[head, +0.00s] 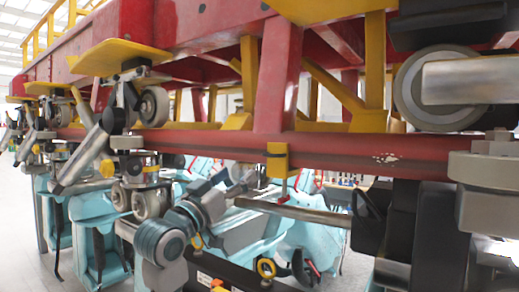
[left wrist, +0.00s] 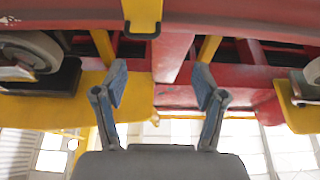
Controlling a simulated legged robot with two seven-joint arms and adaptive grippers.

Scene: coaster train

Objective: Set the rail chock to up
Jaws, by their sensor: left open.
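The rail chock appears to be the yellow block (head: 278,160) on the red rail, with a dark band and a thin red stem below it. A yellow piece with a dark lower edge, likely the same block, shows at the top of the left wrist view (left wrist: 142,14). My left gripper (head: 224,182) is below the rail, a little left of the block and apart from it. In the left wrist view its two blue-grey fingers (left wrist: 160,78) are spread with nothing between them. My right gripper does not show in the head view.
The red rail (head: 350,147) runs across the view under red and yellow framing. Wheel assemblies (head: 152,105) hang at the left, and a large wheel (head: 432,88) is at the right. Light-blue seats (head: 315,245) and a metal rod (head: 290,210) crowd the space below.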

